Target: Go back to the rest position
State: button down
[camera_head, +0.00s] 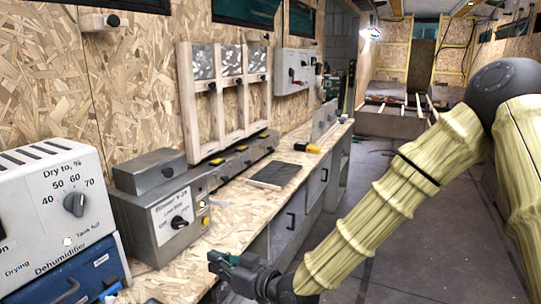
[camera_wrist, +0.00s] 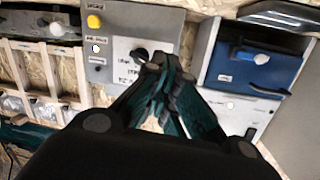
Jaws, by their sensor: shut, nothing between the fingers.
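My gripper (camera_head: 222,262) is at the bottom middle of the head view, at the front edge of the workbench (camera_head: 215,238). My arm reaches to it from the upper right. In the wrist view the dark green fingers of my gripper (camera_wrist: 160,62) come together at their tips, with nothing held. Behind the fingertips is the grey control box (camera_head: 170,215) with a white label and a dark knob; it also shows in the wrist view (camera_wrist: 180,30). The gripper appears apart from the box, though the exact gap cannot be told.
A white dehumidifier (camera_head: 50,200) on a blue unit (camera_head: 75,275) stands at the left. A dark flat plate (camera_head: 273,175) and a yellow-handled tool (camera_head: 307,148) lie on the bench. A wooden frame (camera_head: 225,95) stands at the wall.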

jog(key=s+d+f+m+g+h+p, duration=0.1)
jog(key=s+d+f+m+h, duration=0.1)
jog(key=s+d+f, duration=0.45)
jog(key=s+d+f+m+g+h+p, duration=0.1)
jog(key=d+f+m+h+p, duration=0.15)
jog(key=f, duration=0.65)
jog(key=s+d+f+m+g+h+p, duration=0.1)
jog(key=s+d+f+h, duration=0.15)
jog(key=d+f, duration=0.4)
jog(key=s+d+f+m+g+h+p, duration=0.2)
jog(key=s+d+f, duration=0.4)
jog(key=s+d, duration=0.4)
jog(key=s+d+f+m+g+h+p, duration=0.1)
jog(key=s+d+f+g+h, duration=0.3)
jog(key=s+d, duration=0.6)
jog(key=s+f+m, duration=0.1)
jog(key=s+f, duration=0.1)
jog(key=s, duration=0.1)
jog(key=shift+s+p, duration=0.35)
jog(key=shift+s, duration=0.05)
